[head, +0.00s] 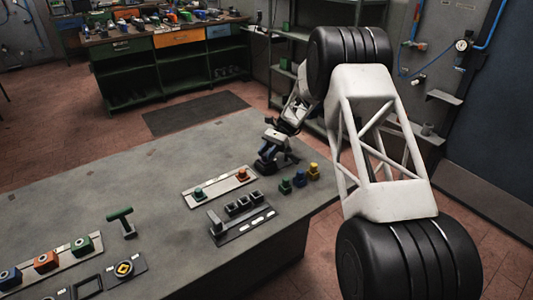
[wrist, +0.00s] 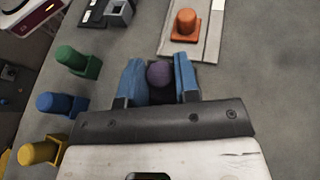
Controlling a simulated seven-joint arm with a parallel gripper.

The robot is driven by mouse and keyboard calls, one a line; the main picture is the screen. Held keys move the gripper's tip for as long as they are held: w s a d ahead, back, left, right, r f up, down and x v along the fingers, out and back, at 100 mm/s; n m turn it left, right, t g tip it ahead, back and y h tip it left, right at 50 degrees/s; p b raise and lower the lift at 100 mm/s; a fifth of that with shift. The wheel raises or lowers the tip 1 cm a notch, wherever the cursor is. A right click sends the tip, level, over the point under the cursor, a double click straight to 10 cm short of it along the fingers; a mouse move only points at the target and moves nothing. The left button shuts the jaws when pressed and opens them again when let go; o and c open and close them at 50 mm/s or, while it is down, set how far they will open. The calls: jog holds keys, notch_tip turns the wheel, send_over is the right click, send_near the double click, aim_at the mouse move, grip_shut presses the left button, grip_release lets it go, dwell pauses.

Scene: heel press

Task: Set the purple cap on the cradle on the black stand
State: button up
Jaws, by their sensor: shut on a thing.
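The purple cap (wrist: 159,74) sits between the blue fingers of my gripper (wrist: 159,80) in the wrist view. My gripper is shut on it, and only the cap's round top shows clearly. In the head view my gripper (head: 270,161) is low over the table's far right part, beyond the black stand; the cap cannot be made out there. Part of the stand (wrist: 92,14) and one grey cradle (wrist: 120,12) show at the top of the wrist view, apart from the cap.

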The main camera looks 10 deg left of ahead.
jog(key=shift+f, duration=0.15)
dwell(0.3)
jog(key=o, duration=1)
jog(key=shift+c, duration=0.2)
jog(key=shift+w, duration=0.1)
jog(key=v, duration=0.7)
jog(key=shift+w+d, duration=0.2)
jog(key=shift+r, duration=0.3)
